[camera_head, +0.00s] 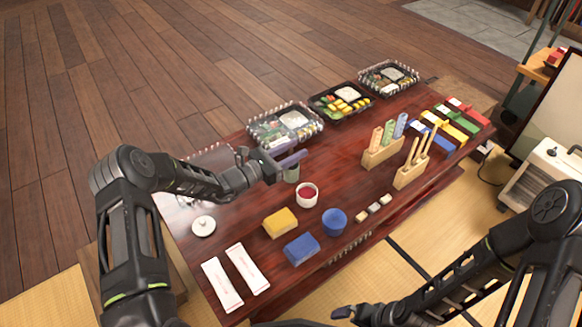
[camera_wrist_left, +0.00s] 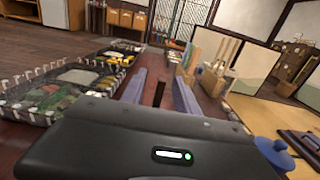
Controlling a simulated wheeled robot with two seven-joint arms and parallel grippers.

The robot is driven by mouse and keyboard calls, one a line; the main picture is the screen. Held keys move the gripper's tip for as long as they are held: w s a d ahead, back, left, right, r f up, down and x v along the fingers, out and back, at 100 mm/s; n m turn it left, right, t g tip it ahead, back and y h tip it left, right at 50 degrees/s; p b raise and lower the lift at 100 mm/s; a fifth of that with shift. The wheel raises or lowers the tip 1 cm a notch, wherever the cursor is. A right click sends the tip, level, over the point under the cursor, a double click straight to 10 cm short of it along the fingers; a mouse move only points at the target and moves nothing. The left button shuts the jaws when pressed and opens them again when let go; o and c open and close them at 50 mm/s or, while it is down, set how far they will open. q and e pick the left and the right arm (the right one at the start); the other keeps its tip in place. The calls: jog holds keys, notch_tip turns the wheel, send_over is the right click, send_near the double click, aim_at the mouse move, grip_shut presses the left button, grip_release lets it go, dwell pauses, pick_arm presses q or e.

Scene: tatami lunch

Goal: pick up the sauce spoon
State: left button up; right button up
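My left gripper (camera_head: 289,156) is over the table beside a grey-green jar (camera_head: 291,174). In the left wrist view its two purple-grey fingers (camera_wrist_left: 159,93) are apart. A thin dark upright piece (camera_wrist_left: 159,94) shows in the gap, with space on both sides; it may be the sauce spoon's handle, but I cannot tell for sure. No spoon is clear in the head view. A white cup with red sauce (camera_head: 308,194) stands just in front of the jar.
Bento boxes (camera_head: 286,124) line the table's far edge. Wooden holders (camera_head: 404,178) stand to the right.

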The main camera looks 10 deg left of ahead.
pick_arm(q)
jog(key=shift+x, duration=1)
jog(key=shift+c, duration=0.6)
grip_shut()
